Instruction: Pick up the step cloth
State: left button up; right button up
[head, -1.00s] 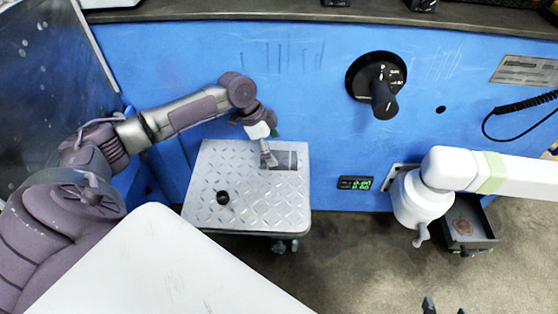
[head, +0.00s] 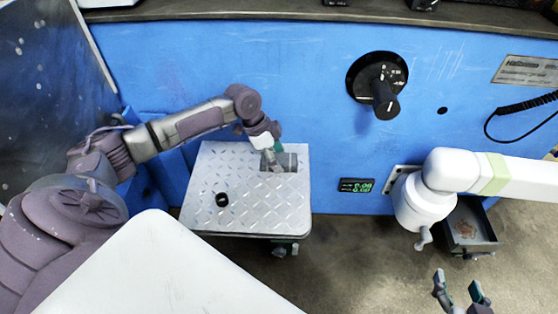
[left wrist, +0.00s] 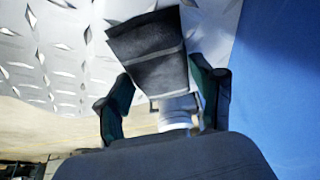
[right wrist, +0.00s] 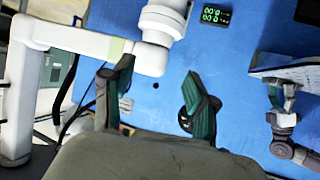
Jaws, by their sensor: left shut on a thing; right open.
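The step cloth (head: 288,162) is a small dark grey piece with a lighter band, at the far right part of the diamond-plate step (head: 240,212). My left gripper (head: 273,150) is over the cloth's left end and shut on it. In the left wrist view the cloth (left wrist: 148,48) reaches out from between the green fingers (left wrist: 166,88). I cannot tell whether all of it is clear of the plate. My right gripper (head: 461,287) is open and empty at the lower right, well away from the step; its spread fingers show in the right wrist view (right wrist: 160,85).
A black ring (head: 222,199) lies on the step's left half. The blue machine wall (head: 240,70) rises behind, with a black knob (head: 384,100) and a small display (head: 356,185). A white arm-like fixture (head: 420,195) and an open drawer (head: 468,222) are at right.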

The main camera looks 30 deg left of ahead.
aim_at(280, 159)
pick_arm(q)
jog(key=shift+r, duration=0.15)
jog(key=shift+r, duration=0.2)
jog(key=r, duration=0.1)
jog(key=r+p, duration=0.1)
jog(key=r, duration=0.1)
jog(key=r+p, duration=0.1)
jog(key=shift+d+r, duration=0.15)
jog(key=shift+d, duration=0.25)
jog(key=d, duration=0.1)
jog(key=d+r+p, duration=0.1)
jog(key=d+r, duration=0.1)
jog(key=shift+w+d, duration=0.2)
jog(key=shift+w+d+r+p, duration=0.1)
jog(key=shift+d+r+p, duration=0.45)
jog(key=shift+d, duration=0.45)
jog(key=d+r+p, duration=0.1)
jog(key=d+r, duration=0.2)
jog(key=d, duration=0.2)
jog(key=shift+w+d, duration=0.25)
pick_arm(e)
jog(key=s+d+f+g+h, duration=0.1)
jog(key=s+d+f+g, duration=0.1)
jog(key=s+g, duration=0.2)
jog(key=s+d+f+g+h, duration=0.1)
jog(key=s+d+f+g, duration=0.1)
jog(key=s, duration=0.7)
jog(key=shift+d+f+g, duration=0.3)
jog(key=shift+f+g, duration=0.3)
jog(key=shift+g, duration=0.8)
